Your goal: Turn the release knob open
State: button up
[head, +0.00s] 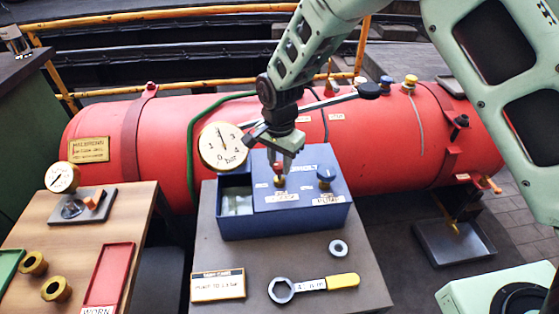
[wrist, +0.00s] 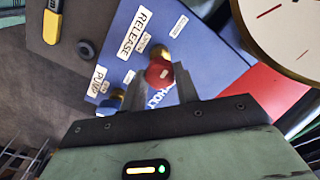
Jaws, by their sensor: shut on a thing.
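The release knob (wrist: 159,73) is red with a brass base and sits on top of the blue box (head: 310,215), beside a label reading RELEASE. My gripper (head: 281,170) reaches down from above and is shut on the knob. In the wrist view the two fingers of my gripper (wrist: 156,84) stand on either side of the red knob. In the head view the fingers partly hide the knob. A blue knob (head: 326,175) with a brass base, labelled PUMP, stands to its right on the same box.
A round dial gauge (head: 223,146) stands behind the box, close to my gripper. A ring spanner (head: 312,286), a nut (head: 338,248) and a label card (head: 217,286) lie on the grey bench in front. A red tank (head: 165,150) runs behind. The left wooden table holds brass fittings (head: 56,289).

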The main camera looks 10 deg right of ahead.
jog(key=shift+r, duration=0.1)
jog(key=n+p, duration=0.1)
jog(key=n, duration=0.3)
jog(key=shift+p, duration=0.35)
jog(key=n+p, duration=0.1)
jog(key=n, duration=0.3)
jog(key=shift+n, duration=0.4)
jog(key=n+p, duration=0.1)
jog(key=n, duration=0.3)
jog(key=shift+n, duration=0.3)
jog(key=shift+n+p, duration=0.45)
jog(key=shift+n, duration=1.55)
jog(key=o, duration=1)
jog(key=shift+c, duration=0.2)
